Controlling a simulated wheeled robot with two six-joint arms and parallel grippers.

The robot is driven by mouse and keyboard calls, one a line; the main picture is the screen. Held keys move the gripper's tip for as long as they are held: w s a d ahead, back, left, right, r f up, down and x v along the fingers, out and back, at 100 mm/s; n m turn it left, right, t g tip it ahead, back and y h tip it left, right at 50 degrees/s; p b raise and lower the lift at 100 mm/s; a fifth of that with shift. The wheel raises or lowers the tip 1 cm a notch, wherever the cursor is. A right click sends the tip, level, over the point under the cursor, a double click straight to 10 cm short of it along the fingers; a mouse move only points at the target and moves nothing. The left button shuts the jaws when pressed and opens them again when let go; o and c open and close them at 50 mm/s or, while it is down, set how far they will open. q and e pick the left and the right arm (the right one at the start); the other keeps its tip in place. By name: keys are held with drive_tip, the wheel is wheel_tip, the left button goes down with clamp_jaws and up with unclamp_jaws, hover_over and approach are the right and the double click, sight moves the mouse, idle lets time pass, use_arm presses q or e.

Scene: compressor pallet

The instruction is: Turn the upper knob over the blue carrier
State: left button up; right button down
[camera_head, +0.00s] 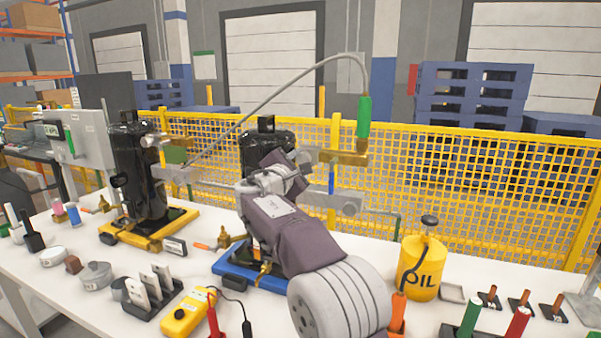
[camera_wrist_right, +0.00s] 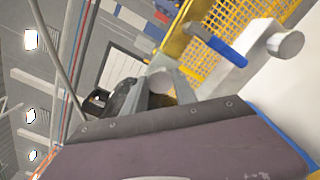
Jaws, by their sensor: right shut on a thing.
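The blue carrier (camera_head: 235,277) stands on the white table and holds a black compressor (camera_head: 262,145), partly hidden behind my right arm. My right gripper (camera_head: 300,170) is at the compressor's grey fittings, above the carrier. In the right wrist view, the two grey fingers (camera_wrist_right: 165,92) close around a pale round knob (camera_wrist_right: 159,80), which appears to be the upper knob. In the head view it is largely covered. My left gripper is not in view.
A grey hose with a green grip (camera_head: 364,116) arches over to a brass fitting. A second black compressor (camera_head: 135,170) stands left on a yellow carrier (camera_head: 150,236). A yellow oil can (camera_head: 419,268) and small tools crowd the front. A yellow fence (camera_head: 480,180) runs behind.

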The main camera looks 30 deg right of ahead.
drive_tip(key=shift+w+f+m+b, duration=0.15)
drive_tip(key=shift+m+b, duration=2.25)
drive_tip(key=shift+m, duration=4.5)
drive_tip(key=shift+s+f+m+b, duration=0.15)
drive_tip(key=shift+m+b, duration=2.25)
drive_tip(key=shift+m, duration=4.5)
drive_tip(key=shift+a+m, duration=0.1)
drive_tip(key=shift+m, duration=0.2)
drive_tip(key=c, duration=1)
unclamp_jaws()
drive_tip(key=shift+r, duration=0.1)
